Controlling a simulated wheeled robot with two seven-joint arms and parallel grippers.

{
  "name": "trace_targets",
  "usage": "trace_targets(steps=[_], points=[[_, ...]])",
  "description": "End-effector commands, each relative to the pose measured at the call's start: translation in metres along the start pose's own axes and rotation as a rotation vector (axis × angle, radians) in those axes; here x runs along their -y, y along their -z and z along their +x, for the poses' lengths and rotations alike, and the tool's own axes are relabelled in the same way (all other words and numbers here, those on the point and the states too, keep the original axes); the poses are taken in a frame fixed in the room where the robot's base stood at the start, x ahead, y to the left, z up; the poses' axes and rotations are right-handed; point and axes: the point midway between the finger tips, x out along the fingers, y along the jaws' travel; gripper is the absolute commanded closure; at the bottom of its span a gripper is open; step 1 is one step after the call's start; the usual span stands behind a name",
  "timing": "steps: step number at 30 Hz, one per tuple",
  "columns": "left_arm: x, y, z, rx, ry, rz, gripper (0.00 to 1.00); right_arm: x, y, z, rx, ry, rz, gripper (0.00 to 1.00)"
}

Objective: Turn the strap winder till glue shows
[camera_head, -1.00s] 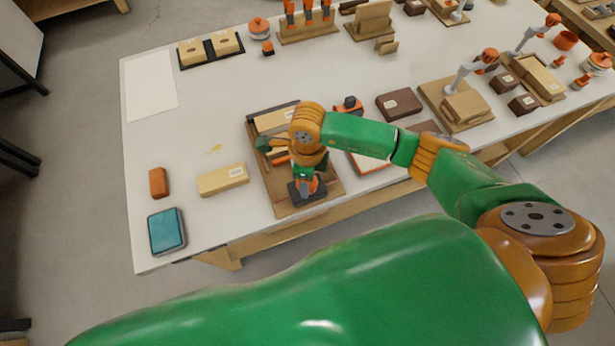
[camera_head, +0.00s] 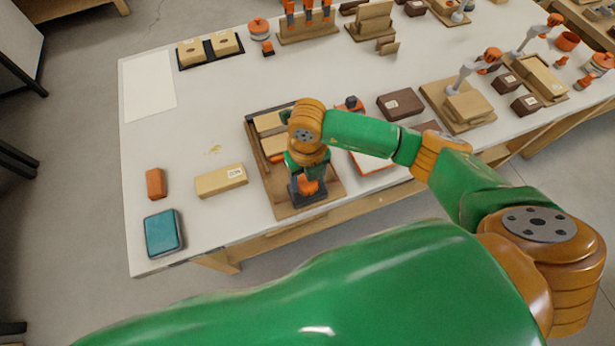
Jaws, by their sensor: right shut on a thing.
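The strap winder (camera_head: 308,187) looks like a small dark block with an orange part. It sits at the front end of a wooden board (camera_head: 290,207) near the table's front edge. My right gripper (camera_head: 306,177) points down over the winder and is shut on it. My wrist hides the fingertips and the top of the winder. Light wooden pieces (camera_head: 266,124) lie on the same board behind and left of my wrist. I cannot make out any glue at the winder from here. My left gripper is not in view.
A light wooden block (camera_head: 221,181), an orange-brown block (camera_head: 156,183) and a teal box (camera_head: 164,233) lie left of the board. A dark brown box (camera_head: 400,104) and a wooden stand (camera_head: 466,103) are to the right. The table's left middle is mostly clear.

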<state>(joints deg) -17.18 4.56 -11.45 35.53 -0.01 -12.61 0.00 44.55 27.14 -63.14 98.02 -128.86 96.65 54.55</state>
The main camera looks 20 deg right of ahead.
Motion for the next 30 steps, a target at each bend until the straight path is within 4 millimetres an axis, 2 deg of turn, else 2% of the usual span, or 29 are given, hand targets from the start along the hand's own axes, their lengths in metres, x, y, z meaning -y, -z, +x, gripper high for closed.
trace_targets(steps=[30], points=[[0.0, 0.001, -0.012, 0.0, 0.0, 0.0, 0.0, 0.0, -0.002, -0.003, 0.006, -0.002, 0.965, 0.93]])
